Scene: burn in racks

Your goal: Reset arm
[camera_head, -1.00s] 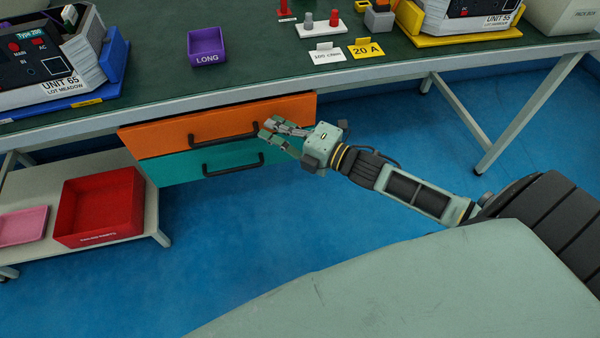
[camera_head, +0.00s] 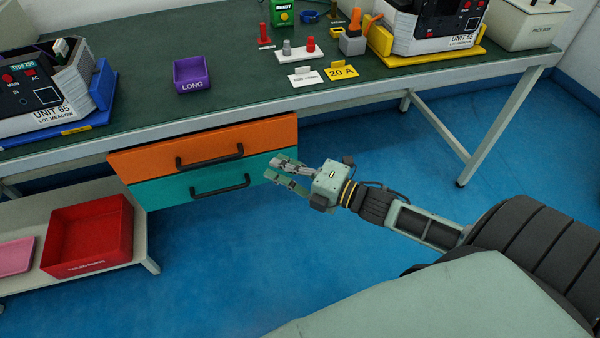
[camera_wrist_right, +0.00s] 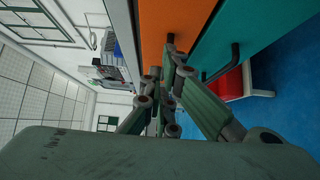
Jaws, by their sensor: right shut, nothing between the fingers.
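My right gripper (camera_head: 273,170) is shut and empty. It is in front of the right end of the teal drawer (camera_head: 160,192) in the head view, clear of both black handles. In the right wrist view its fingers (camera_wrist_right: 168,74) show close before the orange drawer (camera_wrist_right: 165,20) and the teal drawer (camera_wrist_right: 235,35). The orange drawer front also shows in the head view (camera_head: 150,158), above the teal one. My left gripper is not in view.
A low shelf (camera_head: 140,235) at left holds a red bin (camera_head: 88,235) and a pink tray (camera_head: 14,257). The blue floor is open below my arm.

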